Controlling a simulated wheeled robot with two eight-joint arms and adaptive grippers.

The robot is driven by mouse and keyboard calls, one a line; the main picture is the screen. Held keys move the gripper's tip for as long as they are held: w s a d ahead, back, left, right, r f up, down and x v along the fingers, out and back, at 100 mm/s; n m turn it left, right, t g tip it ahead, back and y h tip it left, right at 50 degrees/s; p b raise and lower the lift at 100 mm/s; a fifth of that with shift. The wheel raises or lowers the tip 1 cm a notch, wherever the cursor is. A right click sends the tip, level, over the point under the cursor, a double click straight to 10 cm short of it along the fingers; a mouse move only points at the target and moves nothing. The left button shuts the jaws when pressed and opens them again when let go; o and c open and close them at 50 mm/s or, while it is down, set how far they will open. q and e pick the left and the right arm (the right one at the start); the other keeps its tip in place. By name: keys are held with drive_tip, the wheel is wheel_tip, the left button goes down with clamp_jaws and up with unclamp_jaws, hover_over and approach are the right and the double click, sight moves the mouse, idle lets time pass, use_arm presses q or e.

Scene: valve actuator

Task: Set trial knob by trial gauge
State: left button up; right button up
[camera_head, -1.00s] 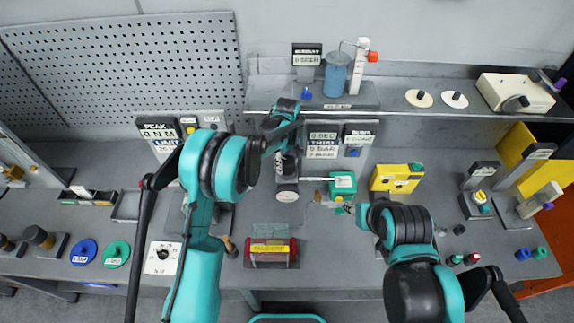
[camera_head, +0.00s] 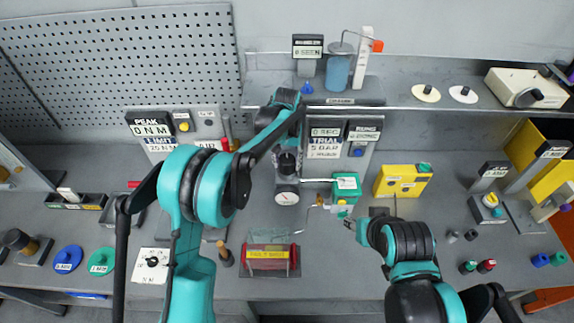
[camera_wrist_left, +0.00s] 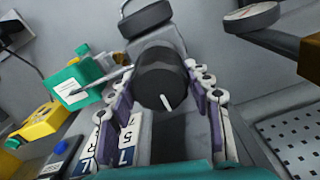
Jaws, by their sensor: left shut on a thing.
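The trial knob is a black round knob with a white pointer line; it stands between my left fingers in the left wrist view (camera_wrist_left: 163,78) and shows partly behind the gauge in the head view (camera_head: 287,162). My left gripper (camera_wrist_left: 161,105) is shut on the knob from both sides. The trial gauge (camera_head: 287,198) is a white round dial just in front of the knob; its reading is too small to tell. The trial panel (camera_head: 325,143) behind reads TRIAL and 5 BAR. My right gripper (camera_head: 350,226) is near the green box, with its finger opening unclear.
A green box (camera_head: 346,184) joins the gauge by a pipe on the right, with a yellow box (camera_head: 395,181) beyond. The shelf (camera_head: 400,101) runs behind. Bare table lies between the red block and my right arm.

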sight(287, 158)
use_arm(q)
drive_tip(key=m+b, duration=0.1)
drive_tip(key=m, duration=0.2)
drive_tip(key=shift+m, duration=0.3)
drive_tip(key=shift+m+b, duration=0.85)
drive_tip(key=shift+m, duration=0.95)
drive_tip(key=shift+r, duration=0.1)
drive_tip(key=o, duration=1.2)
drive_tip(key=shift+c, duration=0.2)
wheel_tip(287, 158, up, 12)
